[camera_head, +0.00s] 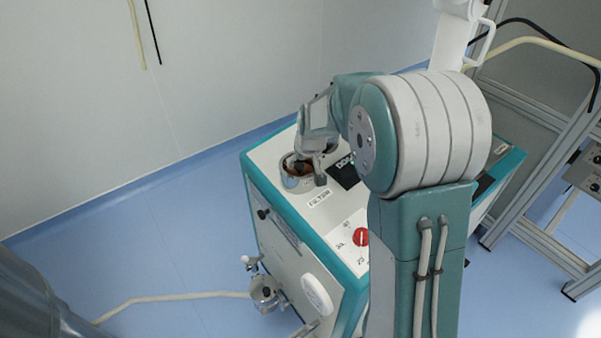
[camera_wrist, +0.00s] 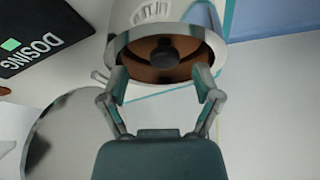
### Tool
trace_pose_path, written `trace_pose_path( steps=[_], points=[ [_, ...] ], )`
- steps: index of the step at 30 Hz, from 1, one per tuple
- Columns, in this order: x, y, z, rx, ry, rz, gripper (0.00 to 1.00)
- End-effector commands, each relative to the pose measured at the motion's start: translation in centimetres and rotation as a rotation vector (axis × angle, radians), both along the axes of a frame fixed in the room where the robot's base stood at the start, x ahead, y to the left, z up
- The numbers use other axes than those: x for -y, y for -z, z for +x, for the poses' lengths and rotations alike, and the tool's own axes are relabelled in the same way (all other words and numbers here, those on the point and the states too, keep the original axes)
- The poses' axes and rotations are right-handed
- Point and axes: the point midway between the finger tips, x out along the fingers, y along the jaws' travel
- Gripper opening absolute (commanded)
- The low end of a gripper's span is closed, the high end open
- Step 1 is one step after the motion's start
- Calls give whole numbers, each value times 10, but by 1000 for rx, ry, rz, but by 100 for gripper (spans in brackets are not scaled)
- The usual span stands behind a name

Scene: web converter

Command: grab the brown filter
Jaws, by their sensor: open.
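The brown filter (camera_wrist: 147,62) sits inside a round metal housing (camera_wrist: 206,43) and has a dark knob (camera_wrist: 163,50) at its middle. In the head view a little of the brown filter (camera_head: 293,162) shows in the housing (camera_head: 291,183) on top of the machine. My gripper (camera_wrist: 160,86) is open, with its two fingers apart in front of the filter, near the lower rim of the housing. Nothing is between the fingertips except the view of the filter. In the head view my gripper (camera_head: 311,169) is at the housing and partly hides it.
The white and teal machine (camera_head: 280,227) carries a "FILTER" label (camera_head: 319,197), a black "DOSING" panel (camera_wrist: 42,40) and a red knob (camera_head: 361,237). A metal frame (camera_head: 530,155) stands at the right. A wall is behind.

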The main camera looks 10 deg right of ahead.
Motion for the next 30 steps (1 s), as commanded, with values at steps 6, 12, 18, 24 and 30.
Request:
trace_pose_path(
  steps=[6, 12, 18, 24, 30],
  points=[
    [-4, 26, 11, -3, -1, -1, 81],
    [-4, 27, 12, 0, -1, 0, 81],
    [-3, 27, 12, 0, 0, 0, 19],
    [-4, 27, 12, -2, -1, -2, 0],
    [-4, 27, 12, -2, -1, -1, 0]
  ],
)
